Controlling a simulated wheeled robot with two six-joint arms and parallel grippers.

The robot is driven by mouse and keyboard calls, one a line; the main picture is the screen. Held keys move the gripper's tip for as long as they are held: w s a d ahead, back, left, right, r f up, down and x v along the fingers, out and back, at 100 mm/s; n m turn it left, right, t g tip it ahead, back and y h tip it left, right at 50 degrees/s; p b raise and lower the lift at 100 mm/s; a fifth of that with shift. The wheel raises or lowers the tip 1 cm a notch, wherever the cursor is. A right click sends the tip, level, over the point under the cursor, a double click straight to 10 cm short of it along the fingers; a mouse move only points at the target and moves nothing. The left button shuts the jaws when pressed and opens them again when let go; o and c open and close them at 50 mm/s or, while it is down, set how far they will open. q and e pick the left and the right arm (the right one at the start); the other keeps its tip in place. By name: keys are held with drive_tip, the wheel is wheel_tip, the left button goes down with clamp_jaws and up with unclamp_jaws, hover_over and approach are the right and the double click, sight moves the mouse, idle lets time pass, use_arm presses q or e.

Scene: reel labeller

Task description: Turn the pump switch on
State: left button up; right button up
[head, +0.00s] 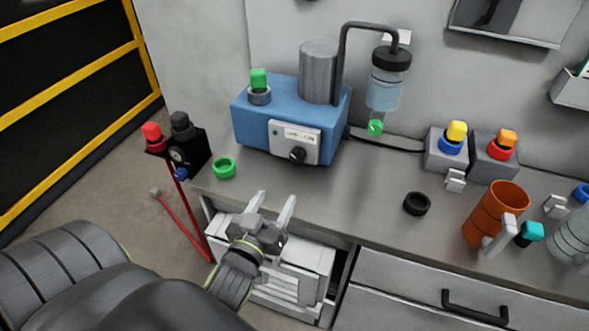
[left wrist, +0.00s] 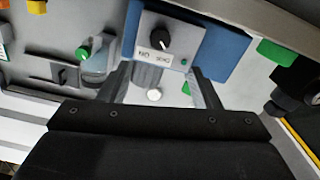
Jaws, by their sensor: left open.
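The pump (head: 250,125) is a blue box with a grey cylinder on top, standing at the back left of the bench. Its front carries a light grey panel with a small label, a green dot and a black rotary switch (head: 298,155). The switch also shows in the left wrist view (left wrist: 160,40), above the gap between the fingers. My left gripper (head: 276,201) is open and empty in front of the pump, near the bench's front edge, apart from the switch. Which way the switch is turned is too small to tell. My right gripper is not in view.
A green ring (head: 224,168) lies left of the pump and a black ring (head: 417,204) right of it. A jar with blue liquid (head: 384,95) hangs from a dark pipe. An orange cup (head: 492,215) stands at the right. The bench before the pump is clear.

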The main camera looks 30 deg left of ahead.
sight(296, 160)
use_arm(q)
drive_tip(key=x, duration=1.2)
drive_tip(key=shift+w+a+p, duration=0.15)
drive_tip(key=shift+w+p, duration=0.15)
drive_tip(key=shift+p, duration=0.1)
drive_tip(key=shift+c, duration=0.3)
drive_tip(key=c, duration=0.9)
